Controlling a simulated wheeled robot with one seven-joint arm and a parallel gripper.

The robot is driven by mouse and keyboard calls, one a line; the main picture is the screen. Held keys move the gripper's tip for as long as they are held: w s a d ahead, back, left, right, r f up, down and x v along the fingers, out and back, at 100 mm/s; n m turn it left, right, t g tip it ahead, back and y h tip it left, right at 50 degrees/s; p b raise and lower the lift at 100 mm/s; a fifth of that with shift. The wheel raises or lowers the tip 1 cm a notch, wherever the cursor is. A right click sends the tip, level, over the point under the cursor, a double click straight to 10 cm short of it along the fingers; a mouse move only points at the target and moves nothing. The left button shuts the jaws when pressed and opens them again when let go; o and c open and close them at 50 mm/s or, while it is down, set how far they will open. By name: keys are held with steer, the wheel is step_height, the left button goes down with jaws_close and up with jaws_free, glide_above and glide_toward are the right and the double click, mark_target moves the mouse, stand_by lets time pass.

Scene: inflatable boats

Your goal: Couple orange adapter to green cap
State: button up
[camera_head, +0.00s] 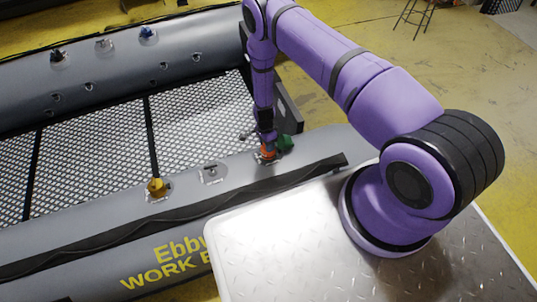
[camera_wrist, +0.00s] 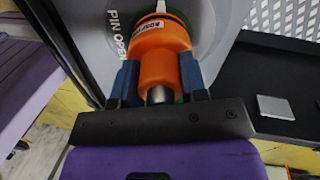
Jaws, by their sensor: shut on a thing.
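The orange adapter (camera_head: 267,154) is at the near tube of the grey boat, under my gripper (camera_head: 267,142). In the wrist view my gripper (camera_wrist: 160,78) is shut on the orange adapter (camera_wrist: 165,58), with one blue finger on each side of it. The adapter carries a white label. The green cap (camera_head: 287,143) shows just right of the adapter in the head view. In the wrist view a green rim (camera_wrist: 184,18) shows behind the adapter's far end, mostly hidden by it. I cannot tell whether the two are joined or only close.
A yellow cap (camera_head: 156,187) and a grey fitting (camera_head: 211,174) sit farther left along the same tube. A blue cap (camera_head: 148,33) is on the far tube. The boat's patterned floor (camera_head: 95,140) is clear. A dark board (camera_head: 290,110) stands at the boat's end.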

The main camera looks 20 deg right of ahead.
steer(key=shift+m, duration=0.7)
steer(key=m, duration=0.4)
steer(key=o, duration=1)
steer(key=shift+o, duration=0.2)
steer(key=shift+w+r, duration=0.1)
steer(key=shift+r, duration=0.05)
step_height(320, 180, up, 10)
steer(key=w, duration=0.2)
steer(key=shift+r, duration=0.15)
